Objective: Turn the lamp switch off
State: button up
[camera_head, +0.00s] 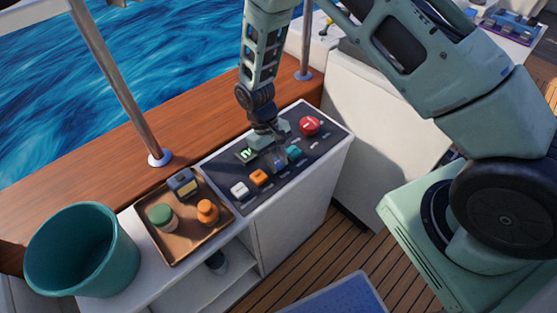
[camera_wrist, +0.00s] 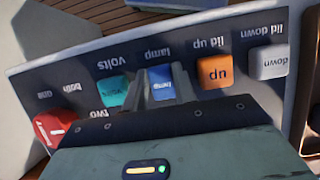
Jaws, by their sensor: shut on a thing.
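The blue lamp switch (camera_wrist: 161,86) sits on the dark control panel (camera_wrist: 215,48) between the orange "up" switch and the teal "volts" switch. My gripper (camera_wrist: 162,82) is over it, with one grey finger on each side, shut on the switch. The "lamp" label shows beside it, upside down in the wrist view. In the head view my gripper (camera_head: 277,158) points down at the panel (camera_head: 318,143) and mostly hides the lamp switch. I cannot tell which way the switch is set.
Close beside are the orange switch (camera_wrist: 215,72), teal switch (camera_wrist: 115,92), white switch (camera_wrist: 268,62) and red knob (camera_wrist: 54,130). A tray (camera_head: 178,250) with small containers and a teal bucket (camera_head: 80,250) stand left of the panel. A metal post (camera_head: 120,80) rises behind.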

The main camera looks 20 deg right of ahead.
jog(key=shift+g, duration=0.3)
jog(key=o, duration=1)
jog(key=shift+w, duration=0.1)
jog(key=b+v, duration=0.2)
jog(key=v, duration=1.5)
jog(key=shift+r, duration=0.25)
jog(key=shift+a, duration=0.15)
